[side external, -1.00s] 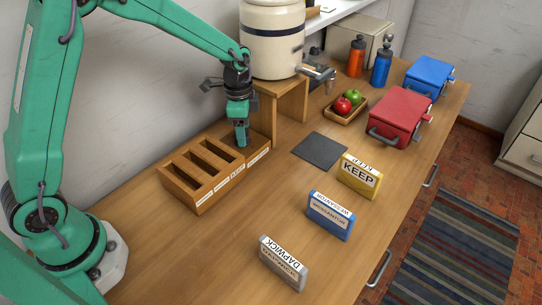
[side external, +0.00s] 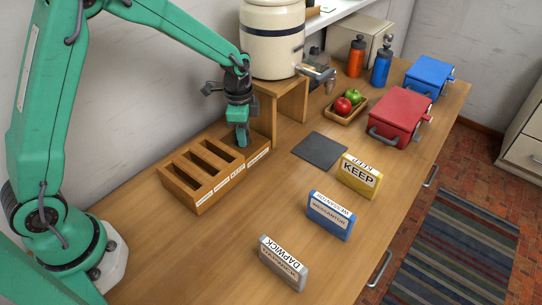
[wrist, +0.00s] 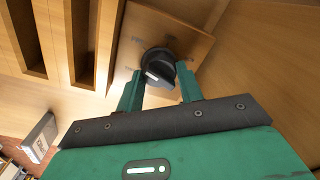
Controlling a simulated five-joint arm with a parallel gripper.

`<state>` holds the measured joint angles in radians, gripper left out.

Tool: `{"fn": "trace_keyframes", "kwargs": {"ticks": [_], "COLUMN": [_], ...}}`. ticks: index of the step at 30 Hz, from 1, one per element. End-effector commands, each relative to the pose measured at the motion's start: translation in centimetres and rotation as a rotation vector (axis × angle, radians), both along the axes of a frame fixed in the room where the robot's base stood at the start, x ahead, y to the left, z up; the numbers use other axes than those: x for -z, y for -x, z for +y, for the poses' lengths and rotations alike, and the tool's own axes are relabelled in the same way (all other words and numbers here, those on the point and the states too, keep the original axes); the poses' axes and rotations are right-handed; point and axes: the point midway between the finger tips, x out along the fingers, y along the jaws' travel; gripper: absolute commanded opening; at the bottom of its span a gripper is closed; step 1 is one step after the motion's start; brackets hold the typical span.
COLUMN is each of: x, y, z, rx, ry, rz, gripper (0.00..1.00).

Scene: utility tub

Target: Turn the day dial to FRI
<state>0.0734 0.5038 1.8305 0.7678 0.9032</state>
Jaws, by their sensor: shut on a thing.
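The day dial (wrist: 160,58) is a round black knob with a white pointer mark, set on a square wooden panel (wrist: 190,43) in the wrist view. Small labels around it are too faint to read. The pointer mark faces toward the lower left in that view. My gripper (wrist: 160,84) has its two green fingers on either side of the knob, shut on it. In the side external view my gripper (side external: 241,143) points down onto the right end of the wooden slotted box (side external: 203,200), and the dial is hidden there.
Grey (side external: 283,265), blue (side external: 329,215) and yellow (side external: 360,177) labelled blocks stand on the table. A dark mat (side external: 319,151) lies to the right of the box. A wooden stand (side external: 290,103) under a cream crock (side external: 272,45) is close behind my gripper.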

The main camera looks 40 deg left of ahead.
Motion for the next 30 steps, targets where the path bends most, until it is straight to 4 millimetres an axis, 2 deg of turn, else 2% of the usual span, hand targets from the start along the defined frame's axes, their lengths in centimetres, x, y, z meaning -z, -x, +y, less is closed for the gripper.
{"fn": "trace_keyframes", "kwargs": {"ticks": [12,22,23,25,26,30], "x": [-0.03,-0.03,-0.03,-0.03,-0.03,-0.02], "y": [0.25,0.26,0.26,0.26,0.24,0.2], "z": [-0.07,-0.06,-0.06,-0.05,-0.05,-0.05], "rx": [0.225,0.239,0.238,0.238,0.238,0.237], "ry": [-0.009,-0.009,-0.009,-0.009,-0.01,-0.009], "rz": [-0.002,-0.002,-0.002,-0.002,-0.003,-0.004], "gripper": [0.14,0.14,0.4,0.54,0.58,0.58]}}
